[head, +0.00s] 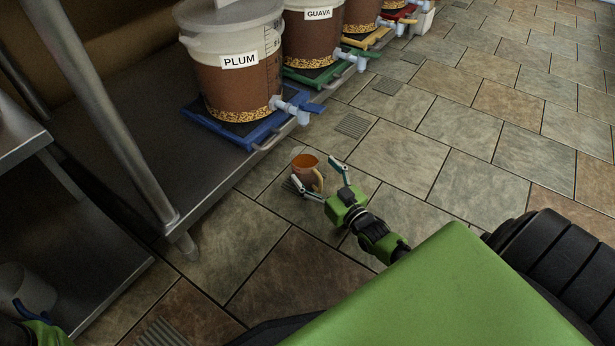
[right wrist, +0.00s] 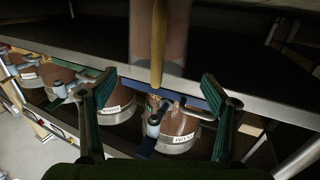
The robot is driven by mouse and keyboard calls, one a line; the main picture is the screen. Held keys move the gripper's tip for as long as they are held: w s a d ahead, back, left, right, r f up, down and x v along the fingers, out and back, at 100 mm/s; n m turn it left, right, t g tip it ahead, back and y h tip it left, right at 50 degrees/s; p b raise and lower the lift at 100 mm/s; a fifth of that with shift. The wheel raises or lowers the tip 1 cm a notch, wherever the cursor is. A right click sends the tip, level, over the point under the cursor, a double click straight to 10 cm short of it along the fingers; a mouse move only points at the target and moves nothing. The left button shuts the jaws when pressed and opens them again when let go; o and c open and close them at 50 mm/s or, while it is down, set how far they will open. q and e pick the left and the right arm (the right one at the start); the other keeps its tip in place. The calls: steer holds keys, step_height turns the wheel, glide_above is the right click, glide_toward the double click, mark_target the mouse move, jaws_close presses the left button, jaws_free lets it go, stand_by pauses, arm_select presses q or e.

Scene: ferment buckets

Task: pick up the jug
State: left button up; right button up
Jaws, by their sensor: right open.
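The jug (head: 306,168) is small and brown with a pale yellow handle and shows low over the tiled floor, in front of the bench with the buckets. My right gripper (head: 315,173) is open, its two fingers spread on either side of the jug's handle side. In the right wrist view the jug (right wrist: 175,45) is at top centre, its yellow handle pointing to the open right gripper (right wrist: 158,78). I see a gap between the fingers and the handle there. My left gripper (head: 38,328) shows only partly at the bottom left corner; its jaws are unclear.
The PLUM bucket (head: 236,85) stands on a blue tray (head: 235,140) with a tap over the bench edge. The GUAVA bucket (head: 308,45) and more buckets stand behind. A metal post (head: 110,110) rises at left. A grey container (head: 28,285) is at lower left. Floor at right is clear.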

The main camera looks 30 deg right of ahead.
mark_target(298, 149)
steer(key=w+b, duration=0.3)
steer(key=w, duration=0.1)
steer(key=shift+d+f+b, duration=0.15)
steer(key=shift+d+b, duration=0.1)
steer(key=shift+b, duration=0.15)
steer(key=shift+w+r, duration=0.2)
steer(key=shift+w, duration=0.3)
steer(key=shift+c, duration=0.4)
steer(key=c, duration=1.8)
steer(key=shift+r, duration=0.1)
steer(key=shift+c, duration=1.2)
steer(key=shift+r, duration=0.1)
